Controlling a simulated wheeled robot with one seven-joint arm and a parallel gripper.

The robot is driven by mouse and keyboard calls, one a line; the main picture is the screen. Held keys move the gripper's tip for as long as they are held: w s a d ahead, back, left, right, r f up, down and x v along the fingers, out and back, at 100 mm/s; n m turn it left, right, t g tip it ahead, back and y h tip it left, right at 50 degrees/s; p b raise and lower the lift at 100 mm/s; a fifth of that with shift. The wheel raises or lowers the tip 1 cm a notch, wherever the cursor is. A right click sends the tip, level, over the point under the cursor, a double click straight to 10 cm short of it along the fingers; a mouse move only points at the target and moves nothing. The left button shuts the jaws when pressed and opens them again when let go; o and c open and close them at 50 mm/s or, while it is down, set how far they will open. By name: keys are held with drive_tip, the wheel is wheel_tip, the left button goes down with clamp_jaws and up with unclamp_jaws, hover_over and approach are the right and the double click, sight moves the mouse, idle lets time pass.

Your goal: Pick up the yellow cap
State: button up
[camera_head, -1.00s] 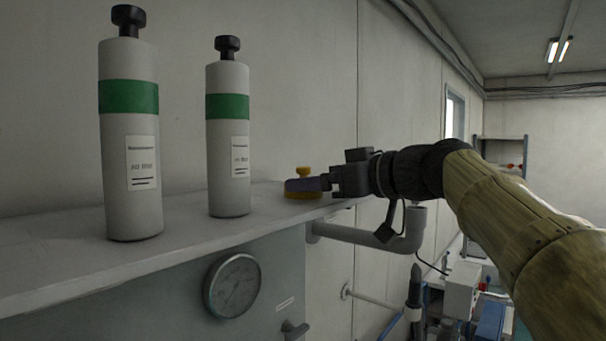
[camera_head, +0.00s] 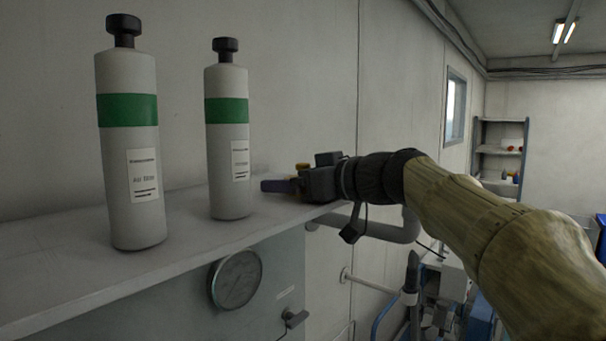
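The yellow cap (camera_head: 301,167) is on the shelf top near its right end, mostly hidden behind my gripper; only a small yellow part of its top shows. My gripper (camera_head: 278,186) reaches in from the right, low over the shelf, its dark finger pointing left in front of the cap. The near finger covers the other, so I cannot tell the gap between them or whether they touch the cap.
Two grey cylinders with green bands stand upright on the shelf, one at the left (camera_head: 128,150) and one nearer my gripper (camera_head: 228,140). The shelf (camera_head: 60,275) is bare between and around them. A gauge (camera_head: 236,279) and a pipe (camera_head: 385,230) sit below.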

sight(296, 175)
drive_tip(key=shift+c, duration=0.3)
drive_tip(key=c, duration=1)
drive_tip(key=shift+o, duration=0.2)
drive_tip(key=shift+r, duration=0.15)
wheel_tip(296, 175, up, 10)
drive_tip(key=shift+f+p, duration=0.1)
drive_tip(key=shift+p, duration=0.35)
